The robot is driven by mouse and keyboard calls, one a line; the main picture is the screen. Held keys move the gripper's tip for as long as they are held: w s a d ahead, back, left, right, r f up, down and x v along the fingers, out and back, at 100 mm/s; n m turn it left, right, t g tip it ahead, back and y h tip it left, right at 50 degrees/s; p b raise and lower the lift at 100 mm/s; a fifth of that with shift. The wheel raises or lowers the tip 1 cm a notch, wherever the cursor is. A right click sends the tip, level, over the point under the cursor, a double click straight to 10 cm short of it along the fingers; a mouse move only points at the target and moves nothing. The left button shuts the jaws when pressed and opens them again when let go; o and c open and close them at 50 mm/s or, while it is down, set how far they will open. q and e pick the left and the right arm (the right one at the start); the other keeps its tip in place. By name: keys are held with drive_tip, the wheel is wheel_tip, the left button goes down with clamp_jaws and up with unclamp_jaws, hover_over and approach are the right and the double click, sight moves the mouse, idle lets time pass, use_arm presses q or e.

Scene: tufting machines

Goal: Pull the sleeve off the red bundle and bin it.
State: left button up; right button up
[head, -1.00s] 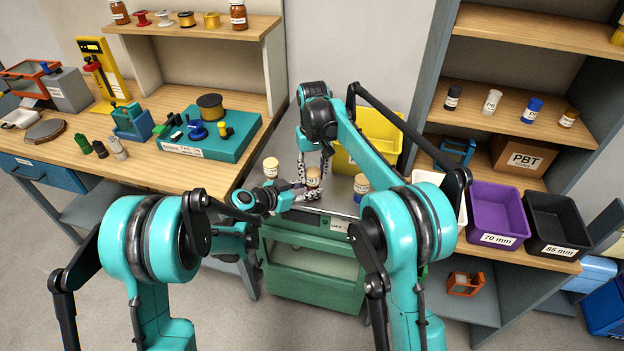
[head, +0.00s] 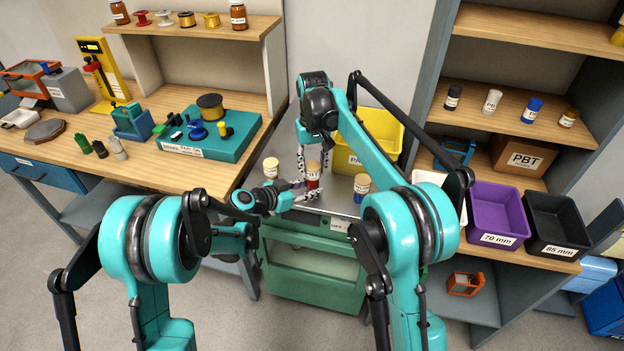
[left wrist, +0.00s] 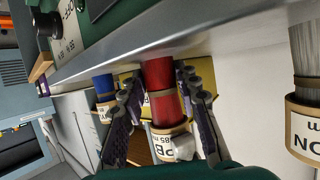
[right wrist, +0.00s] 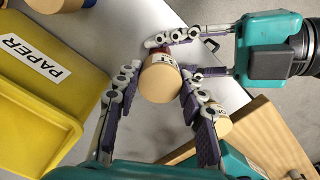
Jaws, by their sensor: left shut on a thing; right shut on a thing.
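The red bundle (head: 313,184) stands upright on the grey metal top, with red bristle showing below its tan sleeve (head: 313,166). In the left wrist view the red bundle (left wrist: 160,78) runs into the labelled sleeve (left wrist: 168,142). My left gripper (head: 308,190) comes in from the left and is shut on the bundle low down. My right gripper (head: 313,168) reaches down from above and is shut on the sleeve. The yellow bin (right wrist: 35,105) reads PAPER.
A pale bundle (head: 270,170) stands close on the left and a blue bundle (head: 361,186) close on the right, both sleeved. The wooden bench (head: 225,180) borders the left side. Purple (head: 495,216) and black (head: 553,222) bins stand on the right shelf.

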drive_tip(key=shift+r, duration=2.05)
use_arm(q)
drive_tip(key=o, duration=1)
drive_tip(key=shift+a, duration=0.1)
drive_tip(key=shift+v, duration=3.9)
